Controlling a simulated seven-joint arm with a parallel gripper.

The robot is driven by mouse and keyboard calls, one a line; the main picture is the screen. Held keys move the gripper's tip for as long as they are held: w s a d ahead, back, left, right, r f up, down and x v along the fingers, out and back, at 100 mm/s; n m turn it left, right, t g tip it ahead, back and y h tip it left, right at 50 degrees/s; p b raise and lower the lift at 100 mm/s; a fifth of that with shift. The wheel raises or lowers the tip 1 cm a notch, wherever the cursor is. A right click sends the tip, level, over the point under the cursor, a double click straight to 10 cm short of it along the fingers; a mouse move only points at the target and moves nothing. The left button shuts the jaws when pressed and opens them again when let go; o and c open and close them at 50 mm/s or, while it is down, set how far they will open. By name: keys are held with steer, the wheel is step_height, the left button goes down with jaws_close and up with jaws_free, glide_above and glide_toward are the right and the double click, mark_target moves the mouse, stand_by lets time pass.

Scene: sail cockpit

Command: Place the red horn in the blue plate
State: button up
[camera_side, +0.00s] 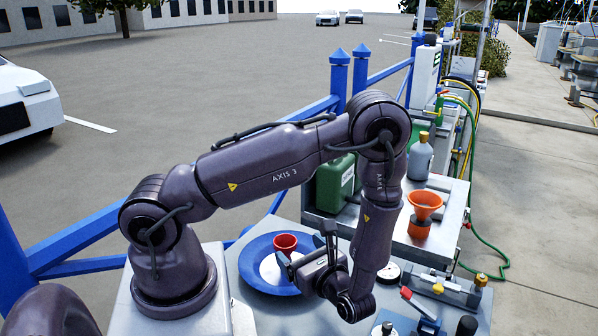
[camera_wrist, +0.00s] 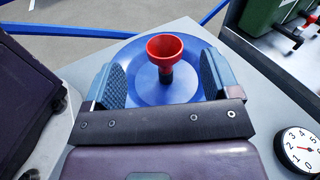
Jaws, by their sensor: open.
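The red horn (camera_side: 286,243) stands upright over the blue plate (camera_side: 252,268), mouth up. In the wrist view the red horn (camera_wrist: 165,50) has a dark lower end that appears to rest near the middle of the blue plate (camera_wrist: 118,62). My gripper (camera_side: 302,262) is low beside the horn, over the plate's right side. In the wrist view the fingers of my gripper (camera_wrist: 164,82) are wide apart, one on each side of the horn, with visible gaps. The horn's lower end is hidden in the side view.
An orange funnel (camera_side: 424,206) stands on a raised grey box to the right, with a green canister (camera_side: 335,183) and a grey bottle (camera_side: 420,158) behind. A round gauge (camera_wrist: 299,148) lies right of my gripper. Blue railing (camera_side: 300,112) runs behind the table.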

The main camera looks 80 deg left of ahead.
steer(key=s+d+r+n+t+h, duration=0.1)
steer(key=d+r+n+t+h, duration=0.2)
steer(key=r, duration=0.5)
steer(key=s+d+r+n+t+h, duration=0.1)
steer(key=d+r+n+t+h, duration=0.2)
steer(key=r+n+h, duration=0.3)
steer(key=s+d+r+n+t+h, duration=0.1)
steer(key=d+r+n+t+h, duration=0.3)
steer(key=r+h, duration=0.3)
step_height(320, 180, up, 5)
steer(key=shift+r+n, duration=0.1)
steer(key=shift+n, duration=0.2)
